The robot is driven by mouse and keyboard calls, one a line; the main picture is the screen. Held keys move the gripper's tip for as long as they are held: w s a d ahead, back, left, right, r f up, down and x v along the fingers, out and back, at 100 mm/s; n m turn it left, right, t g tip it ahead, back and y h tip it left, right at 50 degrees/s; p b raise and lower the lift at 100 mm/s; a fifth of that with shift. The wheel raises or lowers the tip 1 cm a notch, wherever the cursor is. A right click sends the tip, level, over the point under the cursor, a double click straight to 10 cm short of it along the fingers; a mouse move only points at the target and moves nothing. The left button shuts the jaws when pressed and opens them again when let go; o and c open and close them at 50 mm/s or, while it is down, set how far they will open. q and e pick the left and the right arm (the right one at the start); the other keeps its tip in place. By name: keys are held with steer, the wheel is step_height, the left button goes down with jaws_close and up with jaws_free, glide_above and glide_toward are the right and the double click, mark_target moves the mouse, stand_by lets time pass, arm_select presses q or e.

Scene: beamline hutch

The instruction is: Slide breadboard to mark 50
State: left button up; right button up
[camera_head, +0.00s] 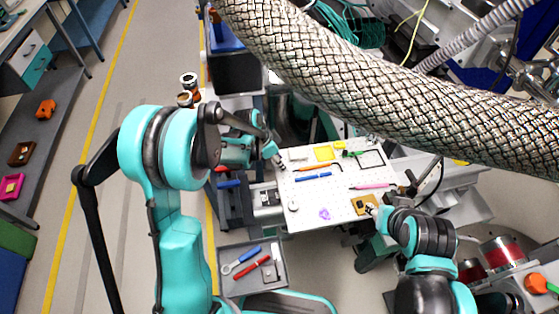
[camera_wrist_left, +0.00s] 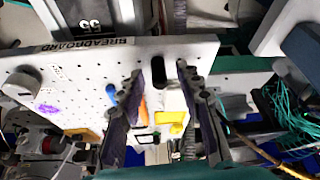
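The white breadboard (camera_head: 318,205) lies flat on the bench in the head view, with small items on it. In the left wrist view the breadboard (camera_wrist_left: 60,75) fills the left and middle, with a "BREADBOARD" label along its edge. A dark plate marked "55" (camera_wrist_left: 90,22) shows beyond that edge. My left gripper (camera_head: 281,161) is at the board's left edge; in the wrist view its fingers (camera_wrist_left: 162,80) are apart near dark slots in the board, and contact is unclear. My right gripper (camera_head: 371,210) is at the board's near right corner, its fingers too small to read.
A yellow tray (camera_head: 324,153), a blue tool (camera_head: 313,176) and a pink pen (camera_head: 370,187) lie on the board. A thick braided hose (camera_head: 380,85) crosses above the back. A grey tool tray (camera_head: 276,284) sits in front. Open floor lies left.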

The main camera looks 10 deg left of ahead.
arm_select(q)
jaws_close()
steer(key=shift+w+d, duration=0.4)
steer(key=shift+d, duration=0.6)
steer(key=shift+w+d, duration=0.45)
steer(key=shift+d, duration=0.5)
steer(key=shift+w+d, duration=0.4)
steer(key=shift+d, duration=0.6)
jaws_free()
steer(key=shift+d, duration=0.15)
steer(key=shift+a+r, duration=0.2)
steer(key=shift+r, duration=0.05)
steer(key=v, duration=1.1)
steer(key=shift+r, duration=0.25)
steer(key=shift+s, duration=0.1)
